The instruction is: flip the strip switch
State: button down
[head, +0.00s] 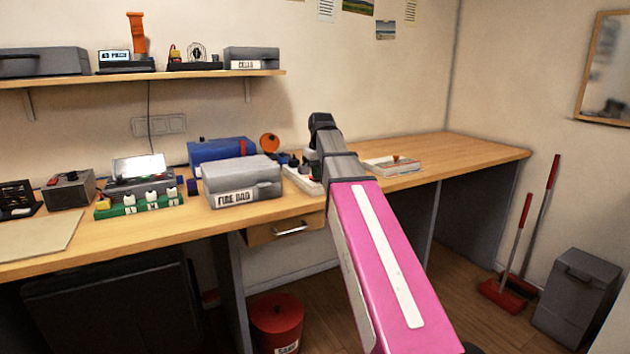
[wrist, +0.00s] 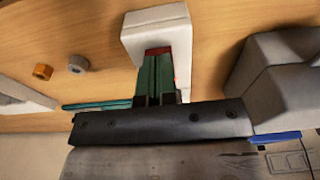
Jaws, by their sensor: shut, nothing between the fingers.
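The white power strip (wrist: 155,18) lies on the wooden bench in the wrist view, and a red patch, which looks like its switch (wrist: 181,82), shows at the fingertips. My gripper (wrist: 156,58) has its green fingers together with nothing between them. The tips overlap the red part and hide most of it; I cannot tell whether they touch it or which way the switch is set. In the head view the strip (head: 301,181) shows just left of my arm, with dark plugs near it. My fingers are hidden there behind the arm.
A grey case (head: 242,182) stands close left of the strip, with a blue box (head: 220,150) behind. Orange (wrist: 42,72) and grey (wrist: 77,64) nuts lie near the gripper. The bench's far right is clear.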

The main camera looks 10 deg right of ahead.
jog(key=shift+f, duration=0.2)
jog(key=shift+r, duration=3.55)
